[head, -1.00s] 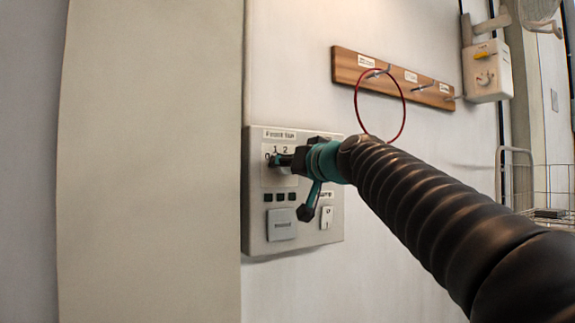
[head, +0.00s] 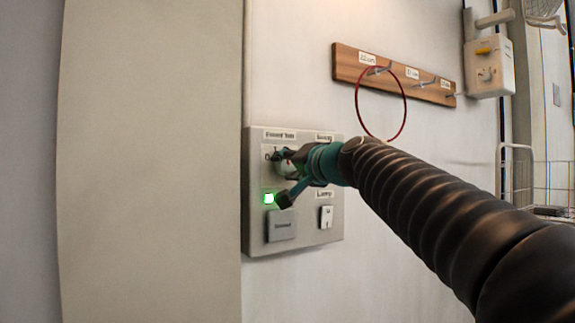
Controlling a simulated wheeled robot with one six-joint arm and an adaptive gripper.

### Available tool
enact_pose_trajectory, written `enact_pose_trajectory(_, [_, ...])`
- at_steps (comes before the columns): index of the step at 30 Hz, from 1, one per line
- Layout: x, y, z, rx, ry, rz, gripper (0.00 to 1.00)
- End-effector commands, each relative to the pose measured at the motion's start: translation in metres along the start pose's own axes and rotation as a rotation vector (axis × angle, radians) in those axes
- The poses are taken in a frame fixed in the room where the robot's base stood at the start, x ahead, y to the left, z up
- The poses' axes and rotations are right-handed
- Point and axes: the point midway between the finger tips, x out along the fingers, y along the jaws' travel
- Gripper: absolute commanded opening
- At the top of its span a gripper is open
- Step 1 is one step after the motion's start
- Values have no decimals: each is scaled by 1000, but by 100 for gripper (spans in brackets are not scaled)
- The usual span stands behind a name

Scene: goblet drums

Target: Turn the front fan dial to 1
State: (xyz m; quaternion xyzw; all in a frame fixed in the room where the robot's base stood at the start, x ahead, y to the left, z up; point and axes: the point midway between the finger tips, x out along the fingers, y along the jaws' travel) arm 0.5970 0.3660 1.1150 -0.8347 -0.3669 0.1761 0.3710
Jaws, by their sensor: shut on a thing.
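A small indicator light (head: 268,198) below the dial glows green. The lower finger covers the spots to its right.
A grey push plate (head: 281,226) and a white lamp switch (head: 326,216) are lower on the panel. A wooden hook rail (head: 345,66) holds a red ring (head: 405,115) above my arm. A white box (head: 490,70) hangs at the upper right.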

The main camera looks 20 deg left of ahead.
Motion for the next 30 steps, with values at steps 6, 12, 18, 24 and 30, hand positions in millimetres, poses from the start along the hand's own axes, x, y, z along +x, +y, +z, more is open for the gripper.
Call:
enact_pose_trajectory(6, [0,0,0,12,0,0,8])
enact_pose_trajectory(12, [0,0,0,11,0,0,8])
enact_pose_trajectory(18, [0,0,0,10,0,0,68])
enact_pose_trajectory(24, [0,0,0,10,0,0,68])
enact_pose_trajectory(30, [-9,0,-1,9,1,1,68])
